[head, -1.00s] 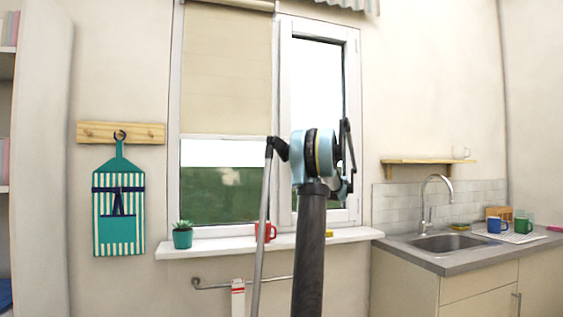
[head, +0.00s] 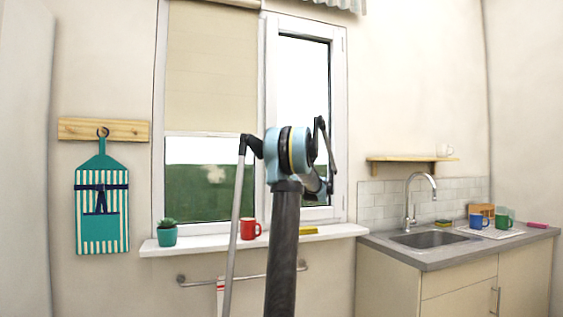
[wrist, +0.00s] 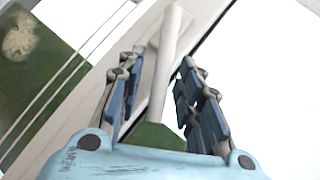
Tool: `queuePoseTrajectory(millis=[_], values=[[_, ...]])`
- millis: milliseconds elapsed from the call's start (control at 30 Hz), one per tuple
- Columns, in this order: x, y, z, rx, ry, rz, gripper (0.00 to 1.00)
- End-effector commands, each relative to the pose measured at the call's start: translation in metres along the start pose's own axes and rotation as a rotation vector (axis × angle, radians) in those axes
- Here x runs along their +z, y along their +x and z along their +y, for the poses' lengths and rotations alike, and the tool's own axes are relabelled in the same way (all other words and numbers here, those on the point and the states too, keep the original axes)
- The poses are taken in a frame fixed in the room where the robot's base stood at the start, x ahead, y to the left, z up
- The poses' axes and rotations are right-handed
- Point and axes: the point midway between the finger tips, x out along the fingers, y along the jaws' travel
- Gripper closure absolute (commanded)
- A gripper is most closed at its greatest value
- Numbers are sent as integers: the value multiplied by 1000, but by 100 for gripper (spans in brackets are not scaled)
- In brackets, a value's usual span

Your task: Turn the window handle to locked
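The window handle (wrist: 168,60) is a pale, smooth bar in the wrist view. It runs from the top centre down between my fingers, against the white window frame. My gripper (wrist: 160,88) has its two dark blue-grey fingers spread, one on each side of the bar. I see a gap on the right side; whether the left finger touches it I cannot tell. In the head view the white-framed window (head: 338,110) stands ahead, and my arm covers the handle there.
The sill (head: 340,231) holds a potted plant (head: 167,233), a red mug (head: 250,229) and a yellow sponge (head: 308,230). A beige blind (head: 212,70) covers the left pane's upper part. A striped apron (head: 102,210) hangs left. A sink (head: 432,238) is right.

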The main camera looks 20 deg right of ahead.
Motion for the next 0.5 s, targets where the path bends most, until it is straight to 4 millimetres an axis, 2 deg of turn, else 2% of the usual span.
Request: queuePoseTrajectory(millis=[300, 500], values=[[0, -3, 0, 0, 0, 0, 66], [0, -26, -1, -2, -2, 1, 66]])
